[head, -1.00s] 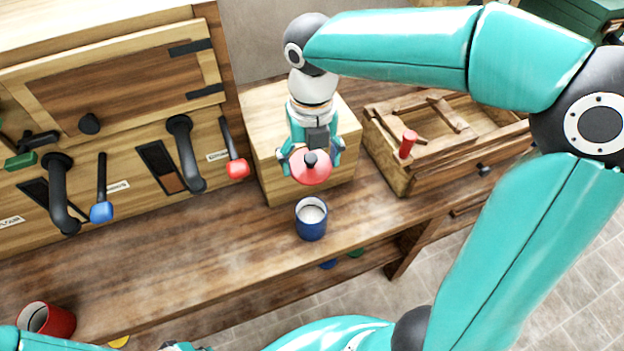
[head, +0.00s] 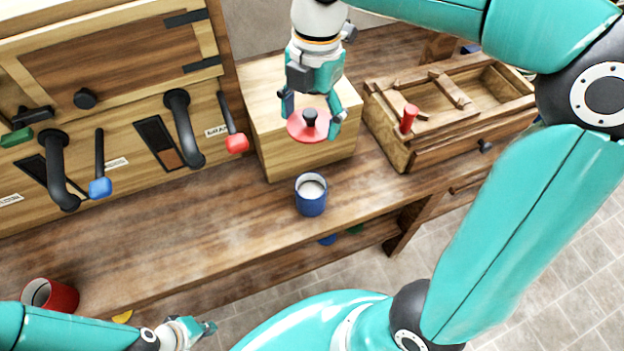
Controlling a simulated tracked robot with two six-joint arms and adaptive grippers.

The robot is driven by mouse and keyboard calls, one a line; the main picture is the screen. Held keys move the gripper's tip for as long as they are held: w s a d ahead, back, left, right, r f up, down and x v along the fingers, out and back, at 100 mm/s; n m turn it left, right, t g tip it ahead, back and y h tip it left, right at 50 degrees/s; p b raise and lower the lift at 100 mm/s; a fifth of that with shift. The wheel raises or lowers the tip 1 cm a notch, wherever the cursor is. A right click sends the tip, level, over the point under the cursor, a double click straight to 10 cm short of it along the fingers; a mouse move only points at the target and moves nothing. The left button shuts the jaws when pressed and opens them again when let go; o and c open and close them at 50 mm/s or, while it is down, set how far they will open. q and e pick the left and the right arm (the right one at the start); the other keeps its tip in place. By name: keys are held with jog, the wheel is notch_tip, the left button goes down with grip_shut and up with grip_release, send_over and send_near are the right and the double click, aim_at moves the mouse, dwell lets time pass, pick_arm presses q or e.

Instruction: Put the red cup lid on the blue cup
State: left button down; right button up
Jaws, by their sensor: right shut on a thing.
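The red cup lid (head: 306,131), a round disc with a black knob, is held in the air by my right gripper (head: 311,118), which is shut on it. In the picture the lid shows above the blue cup and in front of the wooden block, clearly apart from the cup. The blue cup (head: 311,200) stands upright and open on the bench, with pale contents visible. My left gripper (head: 205,329) is low in the picture near the front of the bench, away from the cup; it is small and its finger gap is unclear.
A wooden block (head: 262,125) stands behind the cup. A wooden box (head: 395,150) with a red handle is to the right. A wooden panel with levers (head: 184,125) lines the back left. The bench (head: 200,235) left of the blue cup is clear.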

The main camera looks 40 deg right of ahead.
aim_at(314, 139)
notch_tip(314, 139, down, 19)
dwell(0.4)
jog(key=shift+b, duration=0.3)
jog(key=shift+f, duration=0.35)
jog(key=o, duration=1.2)
jog(key=shift+r, duration=0.1)
jog(key=shift+w+r, duration=0.1)
jog(key=shift+r, duration=0.55)
jog(key=r, duration=0.7)
jog(key=d+r, duration=0.1)
jog(key=r, duration=0.3)
jog(key=shift+w+d+r, duration=0.1)
jog(key=shift+w+r, duration=0.05)
